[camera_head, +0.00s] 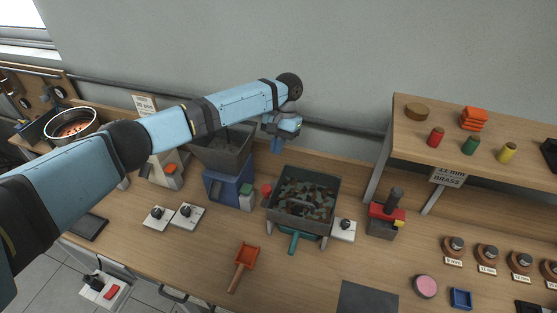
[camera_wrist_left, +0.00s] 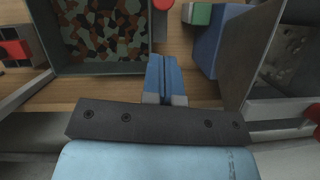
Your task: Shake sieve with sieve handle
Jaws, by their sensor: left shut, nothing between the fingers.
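The sieve (camera_head: 335,198) is a grey rectangular tray on legs on the bench, filled with brown, green and dark pieces. Its teal sieve handle (camera_head: 294,243) sticks out at the front, toward me. The sieve also shows at the upper left of the left wrist view (camera_wrist_left: 57,62); its handle is not visible there. My left gripper (camera_head: 277,147) is above the back left of the sieve, apart from it and from the handle. Its blue fingers (camera_wrist_left: 163,75) are together and empty. My right gripper is not in view.
A blue machine with a grey hopper (camera_head: 222,152) stands left of the sieve. An orange scoop (camera_head: 246,259) lies in front. Bench around the scoop is clear.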

